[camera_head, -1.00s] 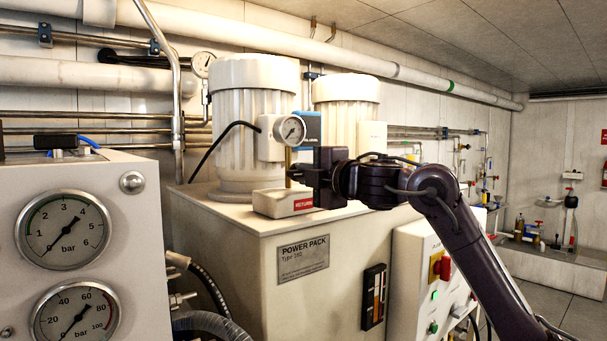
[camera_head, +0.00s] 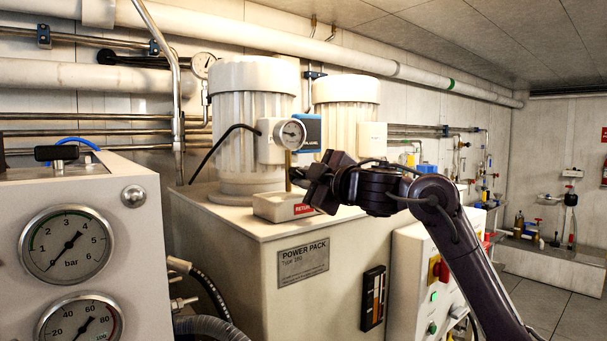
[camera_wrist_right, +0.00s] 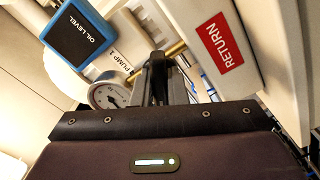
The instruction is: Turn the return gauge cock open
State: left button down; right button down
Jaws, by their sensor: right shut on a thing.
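The return gauge (camera_head: 291,134) is a small round white dial above the pale block with the red RETURN label (camera_head: 303,209) on top of the power pack. A thin brass stem (camera_head: 288,163) runs below the gauge. My right gripper (camera_head: 297,177) reaches in from the right at the stem, rolled to a tilt, shut on the cock handle. In the right wrist view its dark fingers (camera_wrist_right: 158,68) close beside the brass pipe (camera_wrist_right: 176,48), between a gauge (camera_wrist_right: 108,96) and the RETURN label (camera_wrist_right: 223,42). The handle itself is mostly hidden by the fingers. My left gripper is out of view.
Two ribbed white motor housings (camera_head: 240,130) stand behind the gauge, with a black cable looping beside it. A blue OIL LEVEL box (camera_wrist_right: 80,35) is close to the gripper. A gauge panel (camera_head: 120,235) stands at the left front. A control box (camera_head: 420,270) is below my right arm.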

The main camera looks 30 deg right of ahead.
jog(key=m+p, duration=0.2)
jog(key=m, duration=0.3)
jog(key=shift+m, duration=0.3)
jog(key=m+p, duration=0.2)
jog(key=m, duration=0.3)
jog(key=shift+f+m+p, duration=0.1)
jog(key=shift+m+p, duration=0.2)
jog(key=shift+p, duration=0.1)
jog(key=c, duration=1.4)
grip_release()
jog(key=shift+c, duration=0.2)
jog(key=shift+s, duration=0.1)
jog(key=s+b, duration=0.2)
jog(key=s, duration=0.5)
jog(key=shift+s+d, duration=0.3)
jog(key=shift+s, duration=0.05)
